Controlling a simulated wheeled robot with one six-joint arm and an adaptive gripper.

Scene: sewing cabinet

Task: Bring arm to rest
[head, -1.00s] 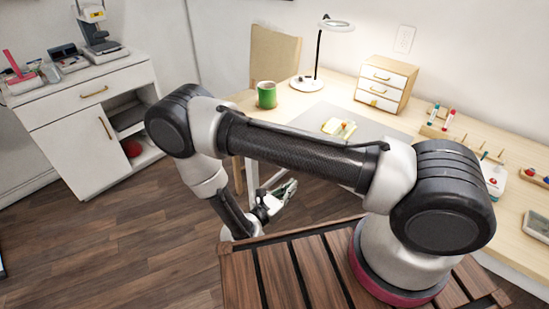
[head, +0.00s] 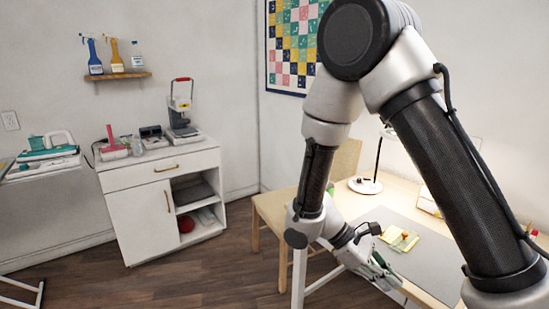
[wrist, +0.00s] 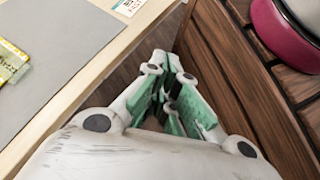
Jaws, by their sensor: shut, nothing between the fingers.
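My gripper (head: 384,274) has green finger pads and hangs low beside the front edge of the desk, in the lower right of the head view. In the wrist view my gripper (wrist: 172,80) points down into the gap between the desk edge and my slatted base. Its fingers are together and nothing shows between them. My arm rises across the right of the head view, with its elbow at the top, and hides part of the desk.
The pale wooden desk (wrist: 108,72) carries a grey mat (wrist: 50,40) with a yellow item (head: 399,240) on it. A lamp base (head: 365,186) stands behind. A wooden chair (head: 270,208) is left of my forearm. A white cabinet (head: 140,205) stands further left, with open floor before it.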

